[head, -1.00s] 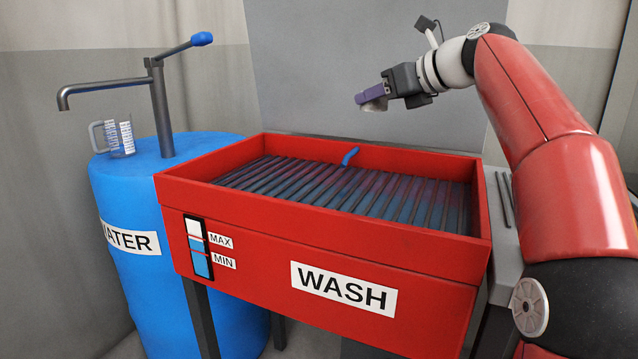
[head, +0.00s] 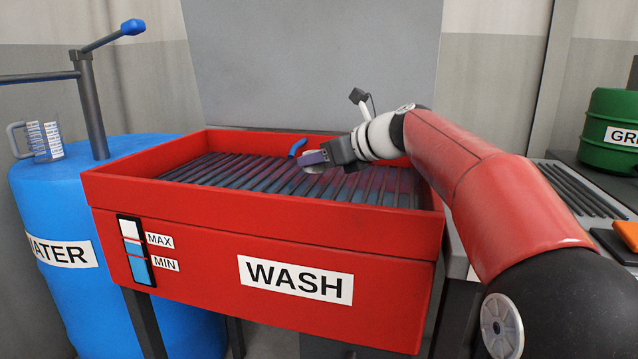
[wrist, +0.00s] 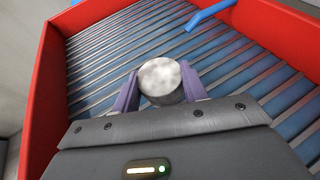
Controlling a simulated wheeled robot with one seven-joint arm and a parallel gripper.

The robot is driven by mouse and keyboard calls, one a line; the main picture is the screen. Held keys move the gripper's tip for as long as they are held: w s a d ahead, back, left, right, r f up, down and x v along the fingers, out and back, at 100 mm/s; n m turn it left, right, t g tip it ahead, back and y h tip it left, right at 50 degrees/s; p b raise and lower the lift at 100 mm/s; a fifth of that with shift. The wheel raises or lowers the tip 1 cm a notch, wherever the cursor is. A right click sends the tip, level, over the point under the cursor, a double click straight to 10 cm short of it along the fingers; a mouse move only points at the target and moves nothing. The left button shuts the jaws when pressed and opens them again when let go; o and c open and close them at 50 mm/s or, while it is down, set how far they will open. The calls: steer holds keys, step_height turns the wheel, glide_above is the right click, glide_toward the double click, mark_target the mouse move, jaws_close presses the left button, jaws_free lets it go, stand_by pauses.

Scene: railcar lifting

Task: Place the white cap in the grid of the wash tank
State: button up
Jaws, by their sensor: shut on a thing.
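The wash tank (head: 250,228) is a red box with a WASH label and a grid of dark parallel bars (head: 235,172) inside its rim. My gripper (head: 313,162) is over the right half of the grid, inside the tank's outline. Its purple fingers are shut on the white cap (wrist: 161,79), a round whitish-grey piece, seen between both fingers in the wrist view.
A blue water barrel (head: 95,190) with a tap and a measuring jug (head: 43,141) stands left. A green drum (head: 610,132) is at the far right.

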mark_target(319, 189)
step_height(319, 189, down, 4)
steer(key=shift+f+b, duration=0.15)
steer(key=shift+b, duration=0.55)
steer(key=o, duration=1)
steer(key=v, duration=1.2)
